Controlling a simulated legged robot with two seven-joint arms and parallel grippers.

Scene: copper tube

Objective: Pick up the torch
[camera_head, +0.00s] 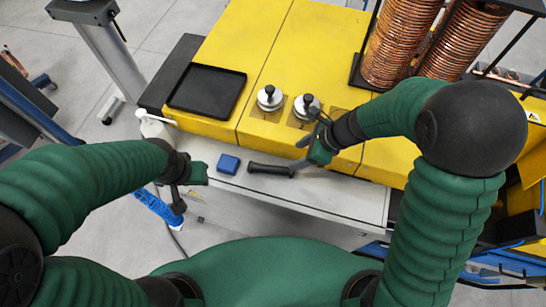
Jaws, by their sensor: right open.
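A torch (268,168) with a dark handle lies on the light grey shelf in front of the yellow bench. Its thin grey end runs to the right, toward my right gripper. My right gripper (311,152) is open, just above and right of the handle, over the torch's grey end. It hides part of that end, and I cannot tell whether they touch. My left gripper (194,185) hangs at the left end of the shelf, left of a small blue box and away from the torch. Its fingers are too small and dark to read.
The blue box (229,164) sits left of the torch. On the yellow bench (260,50) are a black tray (207,91), two metal canisters (270,98) and tall copper coils (399,42). A white bottle (155,128) stands near my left wrist. The shelf right of the torch looks clear.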

